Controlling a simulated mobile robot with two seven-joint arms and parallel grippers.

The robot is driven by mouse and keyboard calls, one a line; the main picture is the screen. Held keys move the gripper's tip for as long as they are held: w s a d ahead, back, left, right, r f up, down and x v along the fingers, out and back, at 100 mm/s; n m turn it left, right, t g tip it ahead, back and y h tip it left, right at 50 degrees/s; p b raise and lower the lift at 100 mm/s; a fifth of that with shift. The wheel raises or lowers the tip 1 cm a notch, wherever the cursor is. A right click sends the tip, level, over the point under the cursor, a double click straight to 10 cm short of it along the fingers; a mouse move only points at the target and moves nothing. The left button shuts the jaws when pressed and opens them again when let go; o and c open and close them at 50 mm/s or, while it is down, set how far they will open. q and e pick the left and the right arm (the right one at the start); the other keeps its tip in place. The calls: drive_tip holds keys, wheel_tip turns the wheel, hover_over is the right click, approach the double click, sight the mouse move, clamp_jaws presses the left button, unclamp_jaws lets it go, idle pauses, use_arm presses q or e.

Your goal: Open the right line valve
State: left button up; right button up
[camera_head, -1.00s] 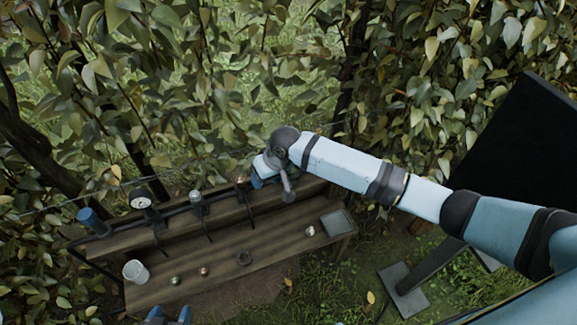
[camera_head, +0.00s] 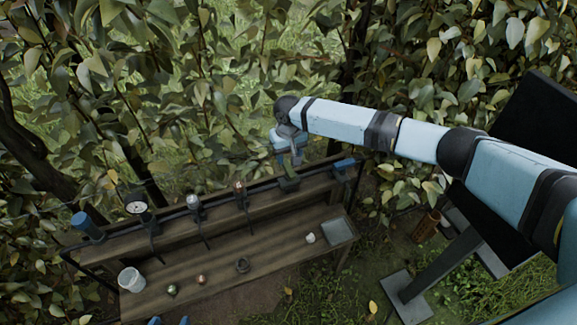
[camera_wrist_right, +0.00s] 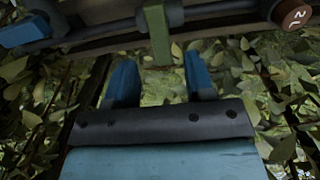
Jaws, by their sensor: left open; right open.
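A dark pipe runs along the back of the wooden bench. A green lever (camera_head: 289,181) stands on it right of centre, and a blue handle (camera_head: 345,163) is at its right end. I cannot tell for certain which is the right line valve. My right gripper (camera_head: 292,158) is open above the green lever. In the right wrist view the gripper (camera_wrist_right: 160,80) has its blue fingers apart, with the green lever (camera_wrist_right: 157,35) ahead of the gap, not between them. The blue handle (camera_wrist_right: 22,32) is at upper left there. My left gripper (camera_head: 170,321) is open at the bottom edge, mostly cut off.
Along the pipe are a blue cap (camera_head: 86,224), a gauge (camera_head: 136,208) and fittings. The bench (camera_head: 205,262) holds a white cup (camera_head: 131,279), small round items, a dark ring (camera_head: 242,265) and a grey tray (camera_head: 340,232). Foliage hangs close behind the pipe.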

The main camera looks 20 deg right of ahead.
sight(289, 167)
drive_tip(key=shift+f, duration=2.75)
clamp_jaws()
